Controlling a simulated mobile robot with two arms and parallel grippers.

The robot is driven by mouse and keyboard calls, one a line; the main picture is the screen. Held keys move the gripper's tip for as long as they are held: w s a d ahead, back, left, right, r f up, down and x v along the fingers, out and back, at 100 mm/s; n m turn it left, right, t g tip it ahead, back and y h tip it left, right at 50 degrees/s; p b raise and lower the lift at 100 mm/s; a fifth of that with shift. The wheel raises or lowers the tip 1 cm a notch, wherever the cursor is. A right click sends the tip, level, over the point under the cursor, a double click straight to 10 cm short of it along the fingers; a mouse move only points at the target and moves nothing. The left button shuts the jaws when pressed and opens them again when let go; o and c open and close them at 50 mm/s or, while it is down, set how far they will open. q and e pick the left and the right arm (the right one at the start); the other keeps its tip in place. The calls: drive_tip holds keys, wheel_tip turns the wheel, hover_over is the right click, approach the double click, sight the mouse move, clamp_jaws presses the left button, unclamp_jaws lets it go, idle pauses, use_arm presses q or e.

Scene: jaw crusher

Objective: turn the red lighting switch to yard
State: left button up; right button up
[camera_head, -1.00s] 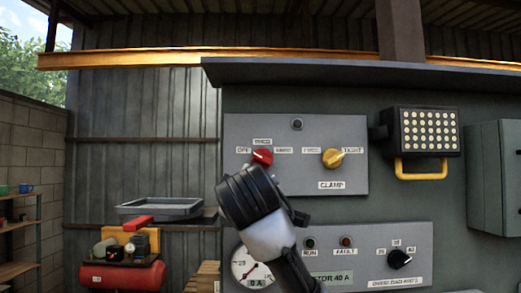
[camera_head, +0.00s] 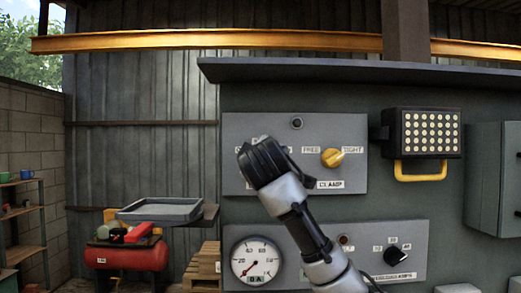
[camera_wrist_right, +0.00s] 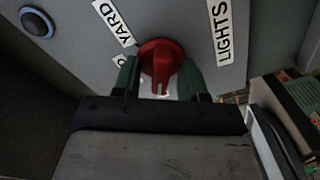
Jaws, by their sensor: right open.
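The red lighting switch (camera_wrist_right: 161,62) shows in the right wrist view as a round knob with a raised grip bar. A "YARD" label (camera_wrist_right: 117,22) is up and left of it, and a "LIGHTS" label (camera_wrist_right: 220,30) is to its right. My right gripper (camera_wrist_right: 158,76) is open, with one green finger on each side of the knob. I cannot tell whether the fingers touch it or which label the knob points at. In the head view my right gripper (camera_head: 250,158) covers the switch and most of its labels on the upper panel. My left gripper is not in view.
The yellow clamp switch (camera_head: 332,157) is just right of my gripper on the same panel (camera_head: 350,182). A lower panel has a gauge (camera_head: 256,261) and a black knob (camera_head: 396,256). A lamp (camera_head: 430,133) with a yellow handle is further right.

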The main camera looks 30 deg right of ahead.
drive_tip(key=shift+w, duration=0.25)
drive_tip(key=shift+d, duration=0.1)
clamp_jaws()
